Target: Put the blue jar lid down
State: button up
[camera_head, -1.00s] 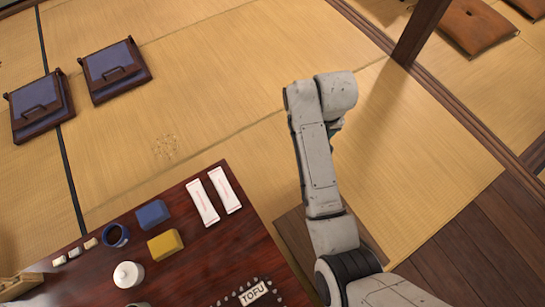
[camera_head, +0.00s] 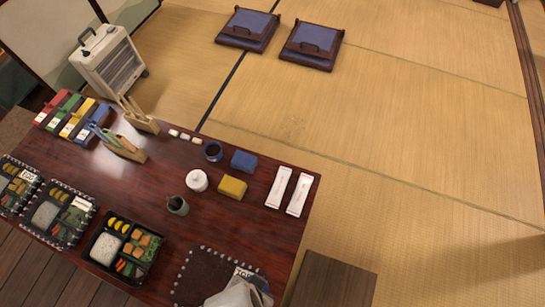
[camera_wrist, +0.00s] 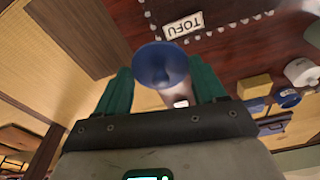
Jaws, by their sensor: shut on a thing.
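The blue jar lid (camera_wrist: 160,65) is a round, dark blue disc in the wrist view. It sits between the green fingers of my gripper (camera_wrist: 162,88), which is shut on it. Below the lid, the wrist view shows the dark red table top and part of the tatami, so the lid is held up in the air. In the head view only a pale part of my arm shows at the bottom edge, and the lid is not visible there. A small dark blue open jar (camera_head: 213,152) stands on the table (camera_head: 150,185).
Near the jar are a blue box (camera_head: 243,161), a yellow box (camera_head: 232,187), a white lidded pot (camera_head: 197,180) and two white packets (camera_head: 289,191). A dark beaded mat (camera_head: 195,278) with a TOFU label lies at the front. Bento trays (camera_head: 122,247) line the near left.

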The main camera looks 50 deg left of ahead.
jog(key=shift+s+a+f, duration=0.1)
jog(key=shift+a+f, duration=0.05)
jog(key=w+a+f+b, duration=0.4)
jog(key=w+a, duration=0.1)
jog(key=w, duration=0.2)
jog(key=b, duration=0.3)
send_over(270, 242)
jog(key=f, duration=0.5)
jog(key=shift+s+d+f, duration=0.1)
jog(key=shift+s+d, duration=0.1)
jog(key=shift+s, duration=0.1)
notch_tip(270, 242, down, 4)
jog(key=shift+w+a+r+b, duration=0.15)
jog(key=shift+r+b, duration=0.05)
jog(key=shift+b, duration=0.45)
jog(key=o, duration=1)
